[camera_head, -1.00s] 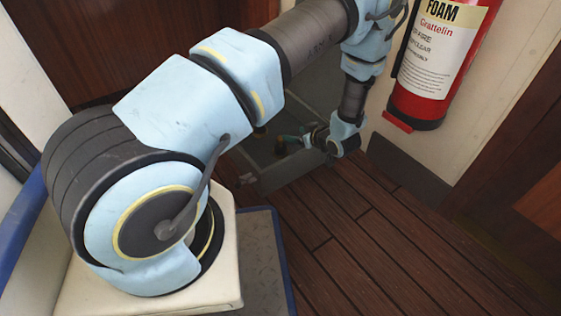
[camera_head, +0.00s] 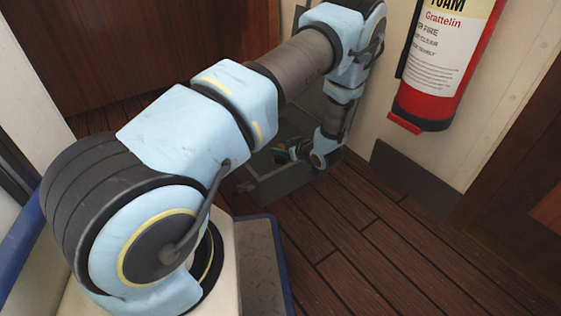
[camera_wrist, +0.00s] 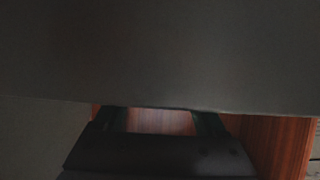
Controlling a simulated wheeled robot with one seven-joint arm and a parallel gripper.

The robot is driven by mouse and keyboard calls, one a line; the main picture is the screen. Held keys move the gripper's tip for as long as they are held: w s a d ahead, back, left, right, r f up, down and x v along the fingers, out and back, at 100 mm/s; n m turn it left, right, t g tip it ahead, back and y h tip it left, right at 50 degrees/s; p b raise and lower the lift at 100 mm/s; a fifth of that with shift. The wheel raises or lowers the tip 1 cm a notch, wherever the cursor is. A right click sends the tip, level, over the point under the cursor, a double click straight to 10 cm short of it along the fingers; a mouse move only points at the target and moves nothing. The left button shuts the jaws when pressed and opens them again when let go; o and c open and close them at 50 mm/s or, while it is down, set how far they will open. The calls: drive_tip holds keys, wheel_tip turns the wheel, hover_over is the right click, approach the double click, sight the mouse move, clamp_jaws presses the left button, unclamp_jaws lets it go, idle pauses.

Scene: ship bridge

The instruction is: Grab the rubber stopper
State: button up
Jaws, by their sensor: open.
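My gripper (camera_head: 288,151) is low inside a grey open-topped container, at the end of my bent-down arm. It looks small and partly shadowed there. A small brownish object (camera_head: 278,158), possibly the rubber stopper, shows close beside the fingers; I cannot tell whether they touch or surround it. In the wrist view my gripper (camera_wrist: 160,118) is open, its two dark fingers spread apart. Only reddish-brown wood shows between them, and no stopper can be made out. A dark grey surface fills most of that view.
The grey container (camera_head: 285,186) stands on the dark plank floor (camera_head: 350,235) against the wall. A red fire extinguisher (camera_head: 430,95) hangs on the wall to the right of my arm. The floor in front and to the right is clear.

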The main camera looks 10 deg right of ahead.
drive_tip(key=shift+b+x, duration=0.3)
drive_tip(key=shift+x, duration=0.55)
drive_tip(key=shift+w+f, duration=0.15)
drive_tip(key=shift+w, duration=0.05)
drive_tip(key=shift+c, duration=0.3)
clamp_jaws()
